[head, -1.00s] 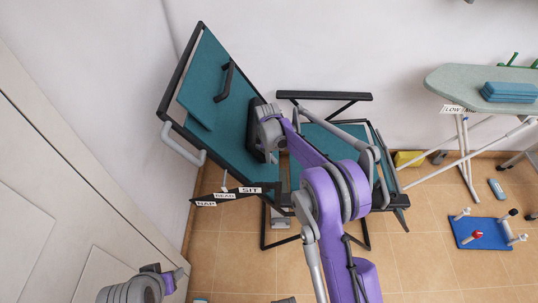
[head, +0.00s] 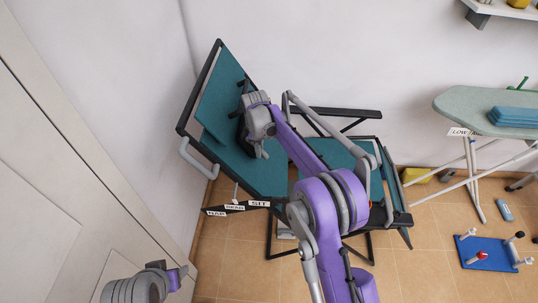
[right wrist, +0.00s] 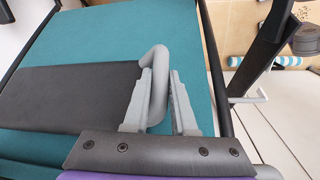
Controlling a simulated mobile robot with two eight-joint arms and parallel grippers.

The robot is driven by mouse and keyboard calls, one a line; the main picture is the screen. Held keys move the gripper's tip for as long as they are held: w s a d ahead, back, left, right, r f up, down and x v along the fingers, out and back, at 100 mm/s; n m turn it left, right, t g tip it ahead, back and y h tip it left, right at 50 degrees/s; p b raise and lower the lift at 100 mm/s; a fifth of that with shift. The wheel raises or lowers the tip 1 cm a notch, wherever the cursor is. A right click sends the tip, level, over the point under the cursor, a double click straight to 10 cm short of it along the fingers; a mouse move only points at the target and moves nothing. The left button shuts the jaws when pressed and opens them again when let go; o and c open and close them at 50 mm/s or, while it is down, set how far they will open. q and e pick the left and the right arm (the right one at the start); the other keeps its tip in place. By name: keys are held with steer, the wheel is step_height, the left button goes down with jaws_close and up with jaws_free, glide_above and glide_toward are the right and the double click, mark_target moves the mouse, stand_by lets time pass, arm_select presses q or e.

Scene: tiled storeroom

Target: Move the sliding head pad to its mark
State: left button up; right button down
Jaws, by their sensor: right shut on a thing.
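A tall reclining chair with a teal backrest (head: 222,95) and black frame stands by the wall. My right gripper (head: 256,112) is at the upper part of this backrest. In the right wrist view, its jaws (right wrist: 163,95) are shut on a pale grey bent handle (right wrist: 158,65). The handle sits at the end of a dark grey pad (right wrist: 70,95), which lies across the teal backrest; I take it as the head pad. In the head view the pad is mostly hidden by my gripper. I cannot pick out its mark. My left gripper (head: 183,272) is low at the left, away from the chair; its jaws are unclear.
Labels SIT (head: 259,203), READ (head: 235,207) and NAP (head: 215,212) sit by the chair's side. A grey bar (head: 197,160) juts from the backrest's left edge. An ironing board (head: 470,108) and a blue pegged board (head: 488,258) are at the right.

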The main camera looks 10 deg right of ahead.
steer(key=shift+w+a+r, duration=0.1)
steer(key=shift+a+r, duration=0.1)
steer(key=shift+r, duration=0.15)
steer(key=c, duration=0.7)
jaws_free()
steer(key=shift+c, duration=0.2)
step_height(320, 180, up, 11)
steer(key=s, duration=0.1)
steer(key=shift+a+f+p, duration=0.15)
steer(key=shift+a+p, duration=0.1)
steer(key=shift+p, duration=0.05)
